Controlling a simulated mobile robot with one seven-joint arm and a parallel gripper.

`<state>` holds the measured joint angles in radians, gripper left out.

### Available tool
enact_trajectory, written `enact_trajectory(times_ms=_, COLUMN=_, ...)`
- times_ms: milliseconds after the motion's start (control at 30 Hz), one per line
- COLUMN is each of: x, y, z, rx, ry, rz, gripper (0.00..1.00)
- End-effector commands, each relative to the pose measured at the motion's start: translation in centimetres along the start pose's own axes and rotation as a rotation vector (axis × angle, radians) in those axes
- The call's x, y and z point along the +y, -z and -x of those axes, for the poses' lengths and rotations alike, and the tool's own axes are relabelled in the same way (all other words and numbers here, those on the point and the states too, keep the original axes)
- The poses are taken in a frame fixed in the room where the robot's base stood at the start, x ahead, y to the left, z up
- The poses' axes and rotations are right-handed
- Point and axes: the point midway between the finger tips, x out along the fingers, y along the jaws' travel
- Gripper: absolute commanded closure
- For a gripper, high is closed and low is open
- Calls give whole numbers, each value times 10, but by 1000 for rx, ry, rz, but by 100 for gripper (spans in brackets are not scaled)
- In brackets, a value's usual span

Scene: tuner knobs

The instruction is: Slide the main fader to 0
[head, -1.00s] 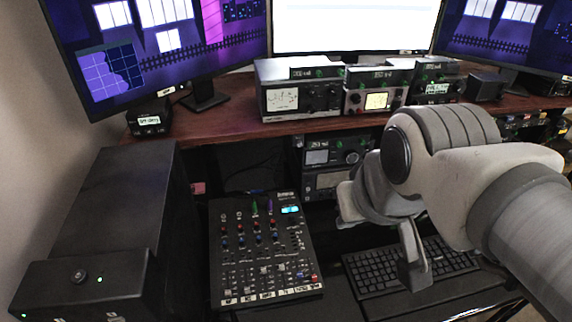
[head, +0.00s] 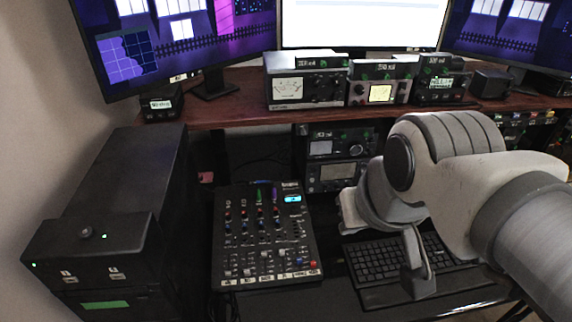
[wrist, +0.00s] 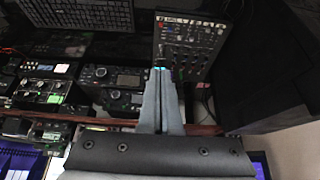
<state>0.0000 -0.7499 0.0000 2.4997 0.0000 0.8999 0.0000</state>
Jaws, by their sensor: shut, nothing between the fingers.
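The mixer (head: 262,240) is a dark panel with coloured knobs, a small lit display and a row of faders along its near end. It sits on the lower desk left of the keyboard. The main fader cannot be singled out at this size; the fader area (head: 268,268) shows near a red button. My gripper (head: 418,290) hangs to the right of the mixer, over the keyboard, apart from the mixer. In the wrist view my gripper (wrist: 161,72) is shut and empty, its fingertips overlapping the display end of the mixer (wrist: 188,45) in the picture.
A keyboard (head: 385,262) lies right of the mixer. A black cabinet (head: 125,195) stands at the left. Radio units (head: 305,90) stand on the wooden shelf (head: 225,112), with more units (head: 335,165) below it. Monitors (head: 180,40) line the back.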

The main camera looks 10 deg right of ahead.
Motion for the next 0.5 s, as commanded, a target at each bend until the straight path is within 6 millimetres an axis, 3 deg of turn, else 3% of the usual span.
enact_trajectory(times_ms=33, x=0, y=-10, z=-18, rx=0, ry=0, rz=0, gripper=100)
enact_trajectory(times_ms=200, x=0, y=-25, z=-46, rx=-1, ry=0, rz=0, gripper=100)
enact_trajectory(times_ms=367, x=0, y=-27, z=-50, rx=-1, ry=0, rz=0, gripper=100)
enact_trajectory(times_ms=500, x=0, y=-24, z=-51, rx=-8, ry=0, rz=0, gripper=77)
